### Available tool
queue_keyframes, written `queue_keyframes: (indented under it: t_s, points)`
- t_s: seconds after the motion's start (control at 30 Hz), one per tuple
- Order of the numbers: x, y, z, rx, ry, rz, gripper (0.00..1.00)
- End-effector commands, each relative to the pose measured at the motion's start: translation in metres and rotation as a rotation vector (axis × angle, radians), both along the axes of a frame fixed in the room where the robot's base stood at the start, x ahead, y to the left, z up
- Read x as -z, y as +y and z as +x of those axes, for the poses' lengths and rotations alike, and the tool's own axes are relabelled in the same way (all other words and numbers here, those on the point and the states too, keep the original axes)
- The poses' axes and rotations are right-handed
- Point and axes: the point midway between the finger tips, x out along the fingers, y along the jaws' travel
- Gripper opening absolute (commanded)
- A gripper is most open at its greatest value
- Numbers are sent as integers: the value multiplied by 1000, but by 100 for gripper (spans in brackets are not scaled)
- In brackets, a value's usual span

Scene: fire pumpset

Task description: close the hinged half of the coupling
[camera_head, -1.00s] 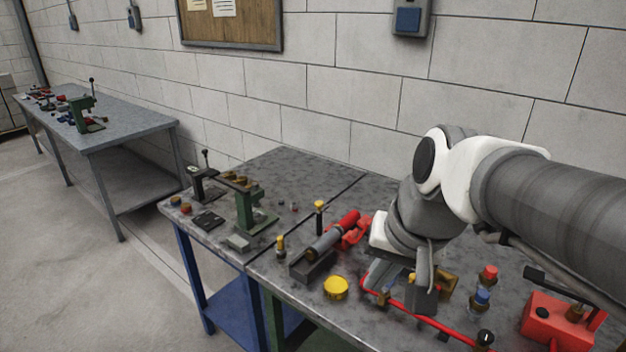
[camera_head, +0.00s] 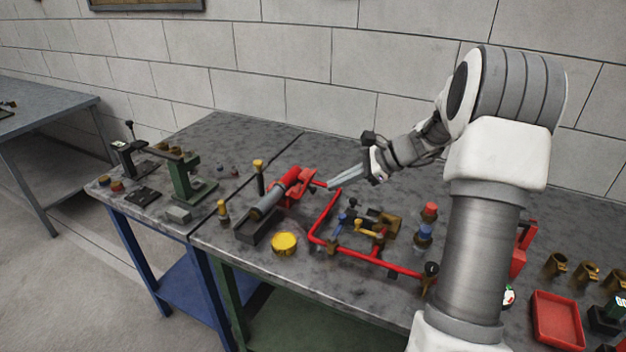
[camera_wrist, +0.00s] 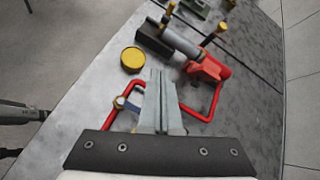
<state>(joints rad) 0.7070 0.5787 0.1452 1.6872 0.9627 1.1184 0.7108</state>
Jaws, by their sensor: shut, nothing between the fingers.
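The red coupling (camera_head: 291,188) sits at the end of a grey cylinder (camera_head: 266,201) that lies in a dark cradle (camera_head: 250,229). A red piece sticks out on its right side, but I cannot tell exactly how far the hinged half stands open. In the wrist view the coupling (camera_wrist: 207,69) is ahead and to the right of my fingers. My gripper (camera_head: 332,184) is shut and empty, its long pale fingers pointing left toward the coupling. The fingertips look close to its right side; I cannot tell whether they touch. They also show in the wrist view (camera_wrist: 160,75).
A red pipe loop (camera_head: 325,240) with brass and blue fittings lies in front of my gripper. A yellow round cap (camera_head: 284,243) and brass-topped posts (camera_head: 223,212) stand near the cradle. A green press (camera_head: 190,180) is farther left. The wall is behind.

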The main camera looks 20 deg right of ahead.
Motion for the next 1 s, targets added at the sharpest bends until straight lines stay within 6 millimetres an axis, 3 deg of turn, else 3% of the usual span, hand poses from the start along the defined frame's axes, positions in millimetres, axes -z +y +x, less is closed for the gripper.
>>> queue_keyframes:
  t_s: [0.03, 0.2, 0.43, 0.67, 1.0]
  points:
    - [16, -18, 8, 64, 15, 65, 0]
    - [47, -62, 25, 234, 38, 247, 0]
    - [65, -93, 34, 345, 45, 368, 0]
    - [74, -82, 47, 349, 48, 379, 0]
    - [102, -35, 93, 348, 48, 377, 0]
